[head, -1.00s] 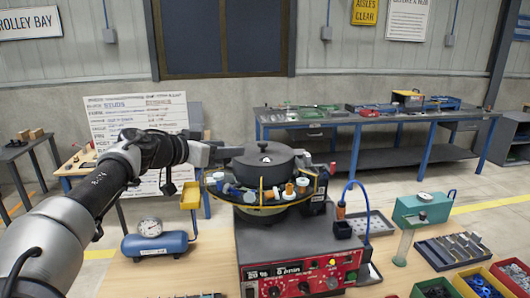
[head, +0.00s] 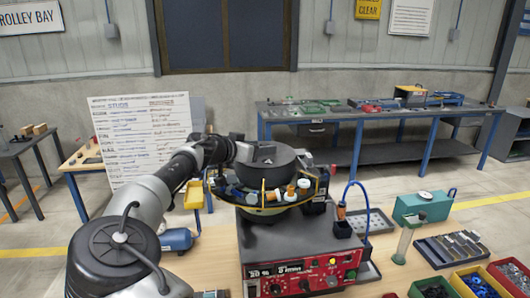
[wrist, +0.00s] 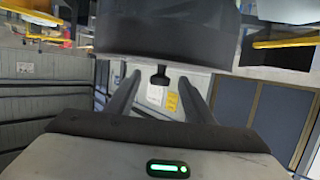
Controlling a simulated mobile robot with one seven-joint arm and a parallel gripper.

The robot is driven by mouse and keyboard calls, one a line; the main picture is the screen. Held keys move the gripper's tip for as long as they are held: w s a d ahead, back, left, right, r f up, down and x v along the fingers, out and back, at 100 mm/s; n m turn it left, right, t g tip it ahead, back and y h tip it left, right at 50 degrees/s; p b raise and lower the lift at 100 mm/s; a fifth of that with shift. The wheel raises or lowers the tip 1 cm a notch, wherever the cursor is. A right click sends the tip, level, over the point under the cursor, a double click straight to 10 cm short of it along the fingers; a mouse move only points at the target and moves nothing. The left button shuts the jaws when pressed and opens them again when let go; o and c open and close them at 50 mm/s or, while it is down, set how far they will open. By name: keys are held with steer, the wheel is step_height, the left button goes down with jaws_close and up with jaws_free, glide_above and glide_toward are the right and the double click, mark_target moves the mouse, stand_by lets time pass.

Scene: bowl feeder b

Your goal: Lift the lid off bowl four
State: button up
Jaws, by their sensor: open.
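A dark grey round lid (head: 275,172) sits on the bowl feeder, on top of the dark bowl (head: 266,203). No number on the bowl is legible. My gripper (head: 265,152) reaches in from the left at the top of the lid, open. The wrist view shows the lid (wrist: 165,30) upside down at the top, with its small black knob (wrist: 160,75) hanging from it in the picture. The two fingers of my gripper (wrist: 158,90) lie on either side of the knob, with gaps on both sides. In the head view the gripper largely hides the knob.
The bowl stands on a grey and red control box (head: 300,278). Orange, white and blue parts surround the bowl, with a yellow bracket. A blue tube (head: 352,185) rises at right.

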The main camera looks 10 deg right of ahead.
steer(key=shift+w+f, duration=0.1)
jaws_close()
steer(key=shift+r, duration=0.2)
